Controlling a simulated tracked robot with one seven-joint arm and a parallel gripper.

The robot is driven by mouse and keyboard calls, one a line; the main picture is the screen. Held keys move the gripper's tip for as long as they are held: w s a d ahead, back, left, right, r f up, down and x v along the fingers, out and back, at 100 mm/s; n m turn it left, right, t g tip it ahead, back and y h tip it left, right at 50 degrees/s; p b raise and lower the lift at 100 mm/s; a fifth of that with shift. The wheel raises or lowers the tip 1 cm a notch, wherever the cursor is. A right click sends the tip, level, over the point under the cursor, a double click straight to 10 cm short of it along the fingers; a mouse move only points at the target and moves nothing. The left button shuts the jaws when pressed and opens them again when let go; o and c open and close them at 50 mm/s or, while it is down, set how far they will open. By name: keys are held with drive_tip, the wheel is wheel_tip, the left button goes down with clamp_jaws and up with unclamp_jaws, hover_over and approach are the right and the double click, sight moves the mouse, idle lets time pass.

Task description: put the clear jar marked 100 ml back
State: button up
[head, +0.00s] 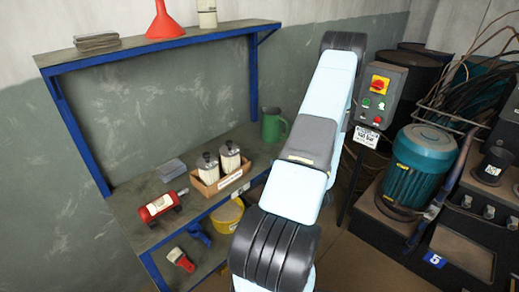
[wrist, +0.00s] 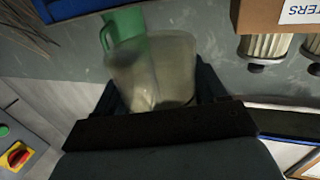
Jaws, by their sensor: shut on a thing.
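A clear, cloudy jar (wrist: 165,62) is between the two dark fingers of my gripper (wrist: 158,92) in the wrist view. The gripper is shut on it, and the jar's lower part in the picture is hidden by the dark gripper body. No 100 ml marking can be read. In the head view my arm hides the gripper, and the jar does not show.
A green jug (head: 273,125) stands on the bench (head: 128,205) and shows behind the jar in the wrist view (wrist: 124,20). A cardboard box (head: 222,184) holds two filters. A switch box (head: 379,92) and a teal motor (head: 420,165) stand right of my arm.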

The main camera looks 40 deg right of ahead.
drive_tip(key=x, duration=0.8)
drive_tip(key=a+x, duration=0.1)
drive_tip(key=x, duration=0.4)
drive_tip(key=shift+w, duration=0.2)
drive_tip(key=x, duration=0.4)
drive_tip(key=shift+f, duration=0.5)
drive_tip(key=shift+s+f, duration=0.1)
drive_tip(key=shift+f, duration=0.15)
drive_tip(key=shift+f, duration=0.1)
drive_tip(key=o, duration=1.1)
drive_tip(key=shift+o, duration=0.2)
